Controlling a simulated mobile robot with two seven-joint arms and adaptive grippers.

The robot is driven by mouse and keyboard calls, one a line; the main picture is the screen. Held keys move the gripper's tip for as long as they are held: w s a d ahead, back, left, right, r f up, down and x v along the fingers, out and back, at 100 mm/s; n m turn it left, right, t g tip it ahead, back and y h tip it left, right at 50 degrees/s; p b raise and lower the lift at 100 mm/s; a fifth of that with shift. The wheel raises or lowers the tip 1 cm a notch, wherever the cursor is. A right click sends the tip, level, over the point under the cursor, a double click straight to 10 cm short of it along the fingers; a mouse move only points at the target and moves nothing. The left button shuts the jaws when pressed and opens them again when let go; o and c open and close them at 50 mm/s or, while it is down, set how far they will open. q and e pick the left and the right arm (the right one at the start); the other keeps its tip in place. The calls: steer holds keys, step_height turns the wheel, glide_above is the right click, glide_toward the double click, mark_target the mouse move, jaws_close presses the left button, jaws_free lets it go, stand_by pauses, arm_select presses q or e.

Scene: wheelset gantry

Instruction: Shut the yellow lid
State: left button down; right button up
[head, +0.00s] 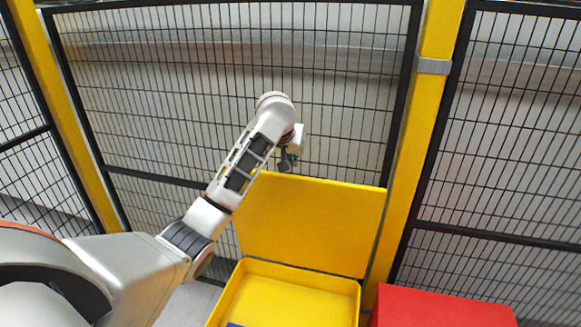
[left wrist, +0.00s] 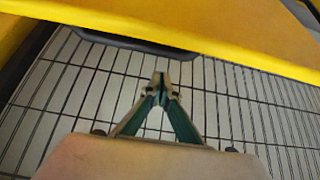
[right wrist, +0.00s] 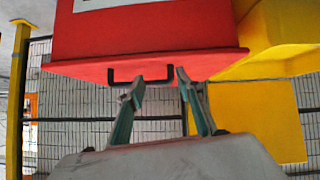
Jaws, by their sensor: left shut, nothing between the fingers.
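The yellow lid (head: 310,225) stands open and upright at the back of the yellow box (head: 290,268). In the left wrist view the lid (left wrist: 220,25) fills the top, with a dark handle (left wrist: 140,43) along its edge. My left gripper (head: 285,165) is at the lid's top edge in the head view, partly hidden by my wrist. Its fingertips (left wrist: 161,80) are together and empty, below the handle in that view; contact with the lid cannot be told. My right gripper (right wrist: 160,82) is open, its fingertips apart near a red box.
A red box (head: 440,308) stands right of the yellow box; its black handle (right wrist: 143,70) shows in the right wrist view. A wire-mesh fence (head: 340,100) stands close behind the lid, with a yellow post (head: 400,165) to the right. A small blue thing (head: 235,324) shows at the bottom.

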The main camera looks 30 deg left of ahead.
arm_select(q)
steer(key=shift+s+d+f, duration=0.15)
steer(key=shift+s+d, duration=0.05)
steer(key=shift+s, duration=0.45)
steer(key=shift+s+d+f, duration=0.15)
steer(key=shift+s, duration=0.45)
arm_select(e)
steer(key=shift+s+d+f, duration=0.1)
steer(key=shift+s+d, duration=0.1)
steer(key=shift+d, duration=0.1)
